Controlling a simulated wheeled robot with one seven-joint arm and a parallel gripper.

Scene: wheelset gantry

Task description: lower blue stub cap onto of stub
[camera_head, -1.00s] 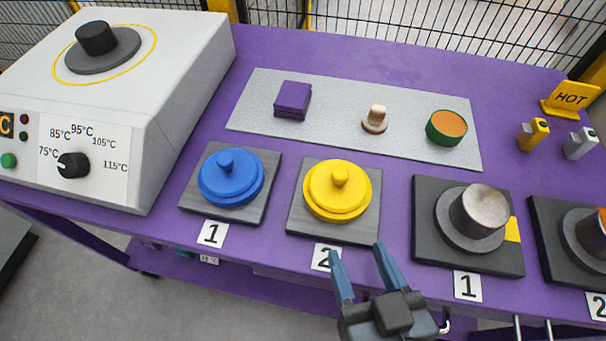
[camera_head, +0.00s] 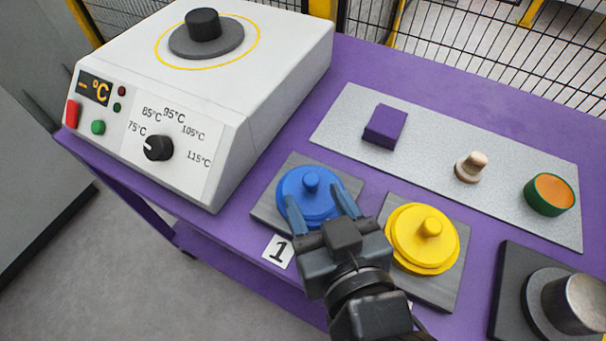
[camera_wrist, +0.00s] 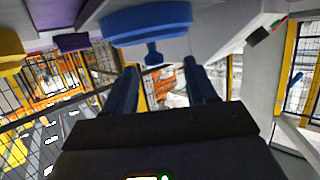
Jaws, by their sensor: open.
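The blue stub cap (camera_head: 308,194) is a round stepped disc with a small knob on top. It sits on the grey square plate labelled 1 (camera_head: 264,208). My gripper (camera_head: 319,213) is open, with its two blue fingers over the near side of the cap. In the wrist view the cap (camera_wrist: 146,22) shows upside down, its knob roughly between and beyond the open fingertips (camera_wrist: 160,72); I cannot tell whether they touch it. The metal stub (camera_head: 578,302) stands on a dark base (camera_head: 508,285) at the lower right, partly cut off by the frame.
A yellow cap (camera_head: 424,240) on its plate stands close to the right of my gripper. A white heater box (camera_head: 190,100) stands to the left. A grey mat (camera_head: 425,135) behind holds a purple block (camera_head: 385,127), a small wooden knob (camera_head: 470,167) and a green-orange cylinder (camera_head: 549,194).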

